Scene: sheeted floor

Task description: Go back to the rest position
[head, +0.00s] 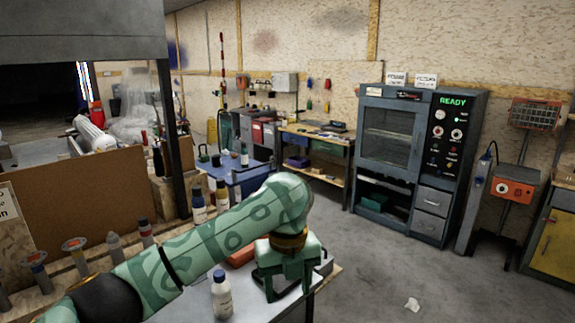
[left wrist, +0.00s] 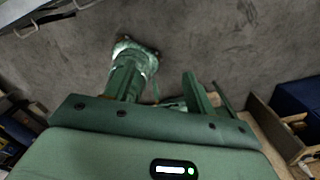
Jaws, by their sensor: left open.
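My left arm comes in from the lower left in the head view, with green patterned covers. Its gripper (head: 288,290) points down at the right end of a light work table (head: 190,312). The jaws are open and I see nothing held between them. In the left wrist view the open gripper (left wrist: 162,92) shows over bare grey floor. My right gripper is in neither view.
A white bottle with a dark cap (head: 222,295) stands on the table left of the gripper. An orange-red item (head: 240,257) lies behind the forearm. A dark oven cabinet (head: 415,160) reads READY.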

